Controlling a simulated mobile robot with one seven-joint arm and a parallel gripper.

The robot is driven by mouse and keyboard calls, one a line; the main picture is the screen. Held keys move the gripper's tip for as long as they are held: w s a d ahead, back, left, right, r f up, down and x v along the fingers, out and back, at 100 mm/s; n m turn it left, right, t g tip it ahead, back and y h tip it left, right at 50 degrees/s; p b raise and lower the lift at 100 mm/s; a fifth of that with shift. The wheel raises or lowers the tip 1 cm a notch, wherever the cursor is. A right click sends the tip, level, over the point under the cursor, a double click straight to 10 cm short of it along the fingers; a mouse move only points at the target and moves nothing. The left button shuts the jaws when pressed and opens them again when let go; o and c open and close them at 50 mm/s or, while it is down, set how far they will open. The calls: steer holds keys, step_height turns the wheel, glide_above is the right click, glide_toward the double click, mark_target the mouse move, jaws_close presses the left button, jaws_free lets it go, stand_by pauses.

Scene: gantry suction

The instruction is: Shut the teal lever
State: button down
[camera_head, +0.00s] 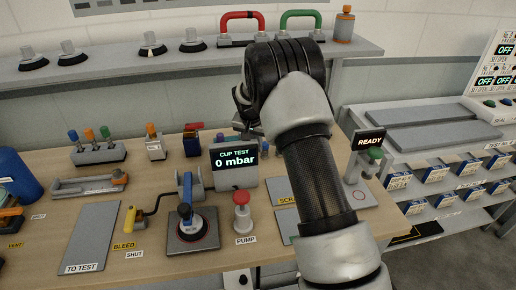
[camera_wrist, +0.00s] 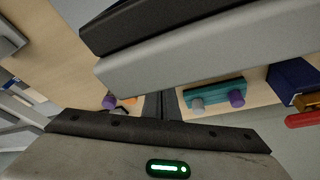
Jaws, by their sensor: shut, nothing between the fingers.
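My gripper (camera_head: 246,114) is above the back of the bench, behind and above the cup test display, partly hidden by my own arm. In the wrist view its fingers (camera_wrist: 161,106) show as a narrow dark pair, shut with nothing between them. A teal bar (camera_wrist: 216,91) lies right of the fingers, apart from them, with a grey knob and a purple knob at its near side. I cannot tell whether this bar is the lever or whether it is open or shut. No teal lever shows clearly in the head view.
The cup test display (camera_head: 233,157) reads 0 mbar. A yellow crank (camera_head: 146,217), a blue-handled cup (camera_head: 187,221) and a red pump knob (camera_head: 241,198) stand in front. A grey shelf (camera_head: 120,70) with suction cups runs behind. A dark blue box (camera_wrist: 292,80) is beside the teal bar.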

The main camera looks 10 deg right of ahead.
steer(key=shift+s+a+b, duration=0.25)
steer(key=shift+s+b, duration=0.3)
steer(key=shift+b, duration=0.05)
steer(key=shift+r, duration=0.1)
